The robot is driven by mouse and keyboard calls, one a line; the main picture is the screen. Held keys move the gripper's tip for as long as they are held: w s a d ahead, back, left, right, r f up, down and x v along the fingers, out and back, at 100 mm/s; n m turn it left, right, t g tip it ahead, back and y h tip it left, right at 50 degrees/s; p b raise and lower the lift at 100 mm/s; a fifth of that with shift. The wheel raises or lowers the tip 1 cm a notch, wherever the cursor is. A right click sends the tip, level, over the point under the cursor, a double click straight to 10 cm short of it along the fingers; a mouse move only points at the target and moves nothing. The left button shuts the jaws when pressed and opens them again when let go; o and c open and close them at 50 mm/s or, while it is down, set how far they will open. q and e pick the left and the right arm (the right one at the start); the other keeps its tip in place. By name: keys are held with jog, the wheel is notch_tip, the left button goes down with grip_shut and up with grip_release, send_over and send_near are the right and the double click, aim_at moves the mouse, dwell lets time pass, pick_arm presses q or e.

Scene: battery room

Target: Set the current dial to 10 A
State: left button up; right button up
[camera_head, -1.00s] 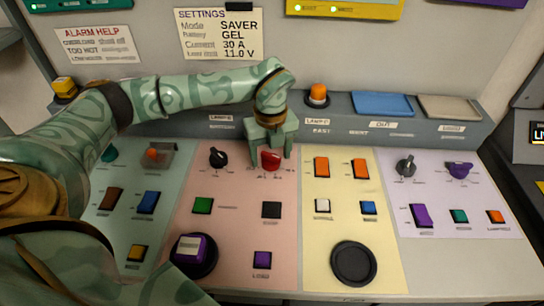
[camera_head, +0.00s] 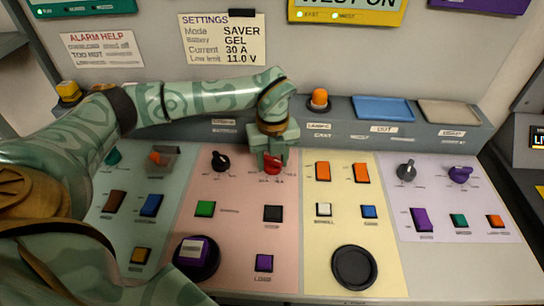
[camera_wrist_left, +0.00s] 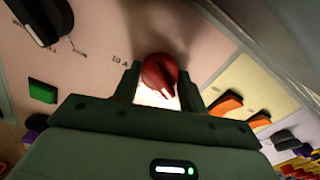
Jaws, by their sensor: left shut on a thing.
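The current dial is a red knob (camera_head: 272,166) on the pink panel. It also shows in the left wrist view (camera_wrist_left: 159,72), with a "10 A" mark printed to its left. My left gripper (camera_head: 271,160) comes down over it from behind, one finger on each side, shut on the knob. In the left wrist view its fingers (camera_wrist_left: 159,82) flank the knob. The knob's exact setting cannot be read. My right gripper is in neither view.
A black knob (camera_head: 220,160) stands just left on the pink panel. Orange switches (camera_head: 323,171) are to the right. Behind is a grey ledge with an orange lamp (camera_head: 319,98). The settings note (camera_head: 222,40) on the wall reads Current 30 A.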

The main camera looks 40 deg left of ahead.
pick_arm(q)
jog(key=m+p, duration=0.3)
jog(key=shift+r, duration=0.3)
jog(key=shift+m+p, duration=0.8)
jog(key=shift+m, duration=0.3)
jog(key=m+p, duration=0.2)
jog(key=m, duration=0.1)
jog(key=shift+m+p, duration=0.3)
jog(key=shift+p, duration=0.05)
jog(key=m+p, duration=0.2)
jog(key=m, duration=0.1)
jog(key=shift+f, duration=0.1)
jog(key=m+p, duration=0.2)
jog(key=m, duration=0.2)
jog(key=m+p, duration=0.1)
jog(key=m, duration=0.2)
jog(key=shift+m, duration=0.4)
jog(key=m+p, duration=0.1)
jog(key=m, duration=0.2)
jog(key=shift+w+f+m+p, duration=0.1)
jog(key=shift+m+p, duration=0.45)
jog(key=shift+m, duration=1.15)
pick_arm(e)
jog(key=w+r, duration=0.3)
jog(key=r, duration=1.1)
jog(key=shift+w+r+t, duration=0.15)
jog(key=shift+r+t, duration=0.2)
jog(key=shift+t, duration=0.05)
